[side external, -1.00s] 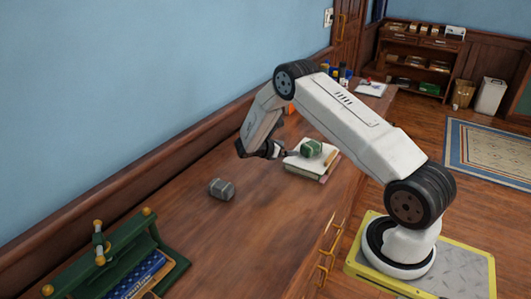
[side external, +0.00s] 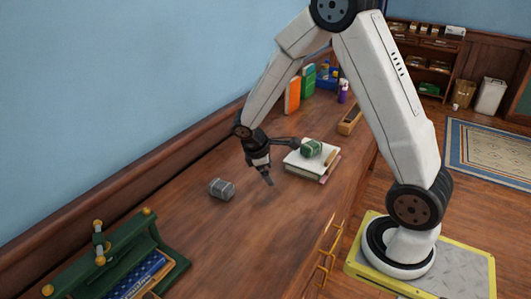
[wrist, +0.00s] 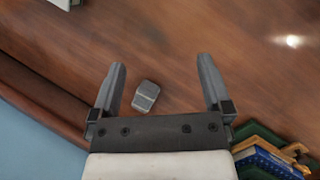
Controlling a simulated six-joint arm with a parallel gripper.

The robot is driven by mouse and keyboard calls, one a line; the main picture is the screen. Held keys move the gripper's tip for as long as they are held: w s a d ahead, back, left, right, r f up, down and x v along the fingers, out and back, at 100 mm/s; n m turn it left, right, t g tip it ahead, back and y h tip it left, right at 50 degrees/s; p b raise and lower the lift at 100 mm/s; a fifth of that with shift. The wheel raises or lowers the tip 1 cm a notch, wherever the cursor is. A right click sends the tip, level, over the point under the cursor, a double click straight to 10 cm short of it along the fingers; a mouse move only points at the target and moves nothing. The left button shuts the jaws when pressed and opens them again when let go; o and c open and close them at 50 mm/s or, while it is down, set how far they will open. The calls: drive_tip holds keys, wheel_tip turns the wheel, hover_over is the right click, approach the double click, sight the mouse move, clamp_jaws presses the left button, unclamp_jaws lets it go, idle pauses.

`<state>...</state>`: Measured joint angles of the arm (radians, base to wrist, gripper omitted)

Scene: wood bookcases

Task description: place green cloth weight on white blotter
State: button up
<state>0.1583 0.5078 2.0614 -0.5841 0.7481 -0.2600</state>
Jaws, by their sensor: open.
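The green cloth weight (side external: 312,148) rests on top of a white-topped stack (side external: 298,163) on the desk in the side view. I cannot tell whether this white top is the blotter; no other white blotter shows clearly now. My gripper (side external: 284,164) is open and empty above the desk, left of the stack, with its fingers spread. In the wrist view my gripper (wrist: 161,62) has bare desk between its fingertips. A white corner (wrist: 64,3) shows at the top left there. The green weight is not in the wrist view.
A grey weight (side external: 222,189) lies on the desk left of my gripper; it also shows in the wrist view (wrist: 146,97). A green rack with blue books (side external: 143,276) stands at the near left. Upright books (side external: 292,95) and a purple bottle (side external: 343,91) stand farther back.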

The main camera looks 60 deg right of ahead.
drive_tip(key=s+a+r+m+t+y, duration=0.4)
drive_tip(key=s+a+m, duration=0.2)
drive_tip(key=a, duration=0.6)
drive_tip(key=shift+s+a+r+m, duration=0.25)
drive_tip(key=shift+s+r+m, duration=0.1)
drive_tip(key=shift+s, duration=0.6)
